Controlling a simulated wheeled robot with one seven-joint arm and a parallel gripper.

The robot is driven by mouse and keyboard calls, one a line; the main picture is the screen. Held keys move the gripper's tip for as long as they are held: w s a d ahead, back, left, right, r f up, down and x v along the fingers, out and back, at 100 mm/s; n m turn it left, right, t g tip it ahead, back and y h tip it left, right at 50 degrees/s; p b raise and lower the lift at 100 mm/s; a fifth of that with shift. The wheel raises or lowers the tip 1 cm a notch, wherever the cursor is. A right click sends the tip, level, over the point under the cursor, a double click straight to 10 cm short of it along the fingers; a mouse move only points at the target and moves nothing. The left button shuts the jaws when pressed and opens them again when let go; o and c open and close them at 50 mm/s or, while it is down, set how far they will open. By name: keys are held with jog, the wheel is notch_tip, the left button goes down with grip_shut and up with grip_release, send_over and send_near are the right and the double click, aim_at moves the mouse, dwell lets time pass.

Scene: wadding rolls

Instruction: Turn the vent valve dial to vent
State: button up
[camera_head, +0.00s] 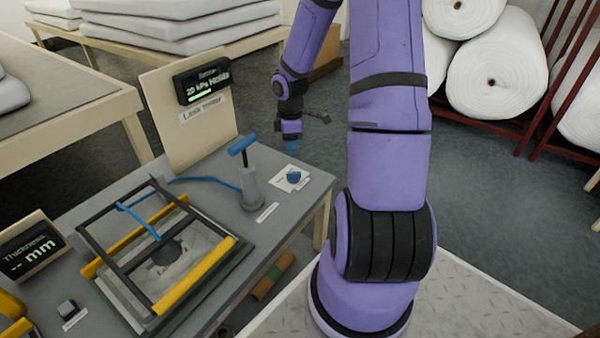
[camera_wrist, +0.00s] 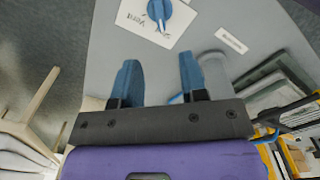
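The vent valve dial (camera_head: 294,177) is a round blue knob on a white card (camera_head: 281,185) near the right edge of the grey bench. In the wrist view the dial (camera_wrist: 158,12) is at the top edge, partly cut off. Its white pointer mark points down, toward a short label I cannot read for sure; the word Vent (camera_wrist: 137,17) is printed to its left. My gripper (camera_head: 292,146) hangs above and apart from the dial. In the wrist view its two blue fingers (camera_wrist: 160,76) are spread with nothing between them.
A grey hand pump (camera_head: 251,190) with a blue handle stands just left of the dial. A leak tester display (camera_head: 202,82) reads 20 kPa, Holds. A black and yellow frame (camera_head: 165,245) lies on the bench (camera_head: 225,215).

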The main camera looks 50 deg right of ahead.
aim_at(293, 172)
notch_tip(293, 172, down, 11)
jog(key=shift+s+d+f, duration=0.1)
jog(key=shift+d+f, duration=0.05)
dwell(0.4)
jog(key=shift+c, duration=0.2)
grip_shut()
